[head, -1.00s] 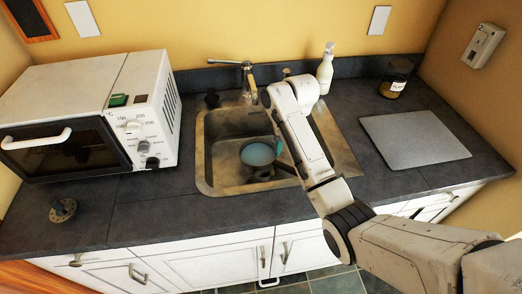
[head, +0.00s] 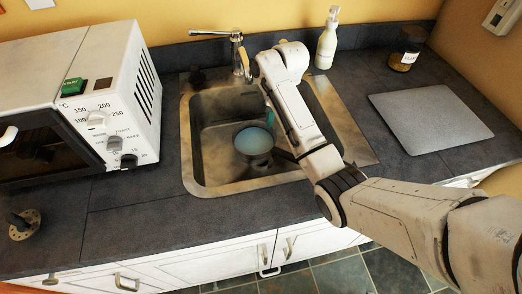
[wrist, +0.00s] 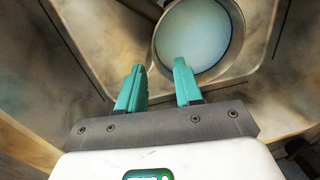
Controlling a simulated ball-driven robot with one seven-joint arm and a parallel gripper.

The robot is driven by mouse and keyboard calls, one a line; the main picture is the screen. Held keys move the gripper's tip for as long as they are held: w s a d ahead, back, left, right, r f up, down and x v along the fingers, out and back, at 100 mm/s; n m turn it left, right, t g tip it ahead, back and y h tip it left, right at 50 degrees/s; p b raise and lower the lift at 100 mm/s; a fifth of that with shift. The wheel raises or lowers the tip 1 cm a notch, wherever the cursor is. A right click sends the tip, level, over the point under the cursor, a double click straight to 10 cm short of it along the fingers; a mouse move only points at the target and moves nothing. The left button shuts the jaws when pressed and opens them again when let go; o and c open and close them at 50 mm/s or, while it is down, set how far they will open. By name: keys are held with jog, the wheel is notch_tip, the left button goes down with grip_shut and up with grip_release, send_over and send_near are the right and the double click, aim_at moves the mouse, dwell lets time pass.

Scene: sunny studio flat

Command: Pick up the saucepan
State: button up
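The saucepan (head: 253,142) is a dark round pan with a pale blue inside, standing in the sink basin. A dark handle runs from it to the right and is partly hidden behind my arm in the head view. In the wrist view the saucepan (wrist: 198,38) is at the top, just beyond the fingertips. My gripper (wrist: 158,68) has two teal fingers held apart with nothing between them. The right fingertip overlaps the pan's near rim in the picture; I cannot tell whether it touches. In the head view my arm hides most of the gripper (head: 268,112).
The metal sink (head: 205,178) has walls around the pan. A tap (head: 238,55) stands behind it. A soap bottle (head: 327,40), a jar (head: 407,50) and a grey board (head: 430,118) are to the right.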

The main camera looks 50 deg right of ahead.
aim_at(275, 137)
jog(key=f, duration=0.5)
jog(key=shift+w+a+f, duration=0.15)
jog(key=shift+a+f, duration=0.1)
jog(key=shift+f, duration=0.1)
jog(key=shift+s+f, duration=0.2)
jog(key=shift+f, duration=2.5)
grip_shut()
jog(key=shift+r, duration=0.1)
